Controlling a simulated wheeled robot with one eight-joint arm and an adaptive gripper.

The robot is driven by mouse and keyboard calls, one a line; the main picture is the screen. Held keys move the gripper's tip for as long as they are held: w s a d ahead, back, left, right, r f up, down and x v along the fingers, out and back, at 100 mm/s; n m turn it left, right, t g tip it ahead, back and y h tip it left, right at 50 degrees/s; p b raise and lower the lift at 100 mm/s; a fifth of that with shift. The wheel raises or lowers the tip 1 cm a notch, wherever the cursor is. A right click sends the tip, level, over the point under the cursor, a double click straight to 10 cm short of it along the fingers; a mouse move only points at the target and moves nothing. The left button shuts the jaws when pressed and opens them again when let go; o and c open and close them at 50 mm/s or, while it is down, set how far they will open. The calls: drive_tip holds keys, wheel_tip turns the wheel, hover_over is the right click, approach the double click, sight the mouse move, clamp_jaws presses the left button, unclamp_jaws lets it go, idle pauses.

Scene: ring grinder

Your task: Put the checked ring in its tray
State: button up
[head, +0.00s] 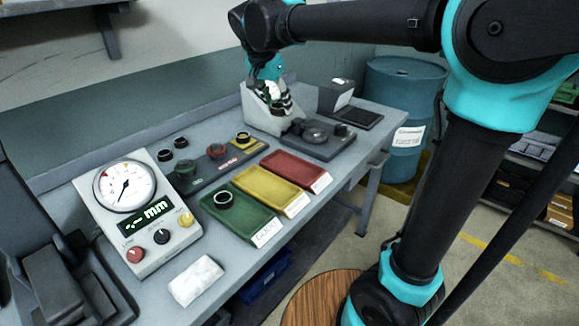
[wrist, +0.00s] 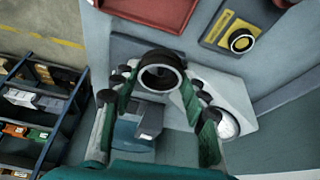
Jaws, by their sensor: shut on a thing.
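My gripper (wrist: 160,84) is shut on a dark ring (wrist: 160,56), which shows between its two fingers in the wrist view. In the head view my gripper (head: 284,103) is at the pale grey sloped housing (head: 262,117) at the back of the bench; the held ring is too small to make out there. In front stand a green tray (head: 251,229), a yellow tray (head: 272,193) and a red tray (head: 302,171), each with a white label. A dark ring (head: 223,199) lies in the green tray. The yellow and red trays look empty.
Behind the trays, a dark board (head: 203,181) with coloured patches carries several rings. A dial gauge (head: 137,214) and a white cloth (head: 195,280) are at left. A dark fixture (head: 327,147) is beside the housing. A blue drum (head: 399,85) stands beyond the bench.

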sight(282, 163)
wheel_tip(282, 163, down, 18)
drive_tip(key=shift+f, duration=0.2)
idle(0.4)
drive_tip(key=o, duration=1.1)
drive_tip(key=shift+f, duration=0.1)
drive_tip(key=shift+c, duration=0.2)
drive_tip(key=v, duration=1.2)
